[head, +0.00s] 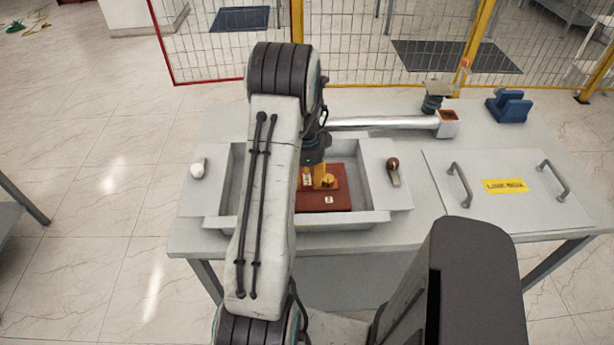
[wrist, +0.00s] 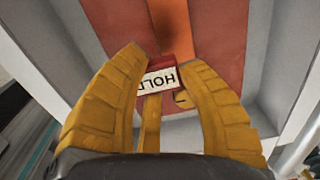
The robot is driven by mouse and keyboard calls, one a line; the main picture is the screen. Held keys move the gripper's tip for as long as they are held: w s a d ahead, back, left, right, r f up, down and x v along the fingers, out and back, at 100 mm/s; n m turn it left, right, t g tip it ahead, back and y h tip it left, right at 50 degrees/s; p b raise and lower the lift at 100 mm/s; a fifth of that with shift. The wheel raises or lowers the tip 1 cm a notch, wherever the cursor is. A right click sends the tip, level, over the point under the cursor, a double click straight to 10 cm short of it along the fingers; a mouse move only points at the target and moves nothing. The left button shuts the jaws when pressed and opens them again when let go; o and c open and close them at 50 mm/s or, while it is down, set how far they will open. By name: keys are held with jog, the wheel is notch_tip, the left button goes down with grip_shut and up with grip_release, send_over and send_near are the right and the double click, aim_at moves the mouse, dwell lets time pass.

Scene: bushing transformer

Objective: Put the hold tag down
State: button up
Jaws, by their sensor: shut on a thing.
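The hold tag (wrist: 160,79), white with black "HOLD" lettering and a red edge, sits between the yellow fingers of my gripper (wrist: 165,75) in the wrist view. In the head view my gripper (head: 320,180) is low inside the grey tray (head: 372,218), above the red-brown board (head: 340,200). My arm hides the tray's left part. I cannot tell whether the tag touches the board.
A white knob (head: 198,169) and a brown-topped handle (head: 393,172) flank the tray. A metal tube (head: 385,123) lies behind it. A blue block (head: 509,106) and a lid with two handles (head: 510,205) are on the right of the table.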

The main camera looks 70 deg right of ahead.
aim_at(307, 179)
jog(key=o, duration=0.9)
jog(key=shift+r, duration=0.1)
jog(key=shift+r+p, duration=0.55)
jog(key=shift+p, duration=0.2)
notch_tip(307, 179, up, 7)
jog(key=shift+r+b, duration=0.2)
jog(key=shift+b, duration=0.65)
jog(key=shift+r+b, duration=0.15)
jog(key=shift+b, duration=0.55)
jog(key=r+b, duration=0.2)
jog(key=r, duration=0.2)
jog(key=shift+a+r, duration=0.1)
jog(key=shift+a, duration=0.1)
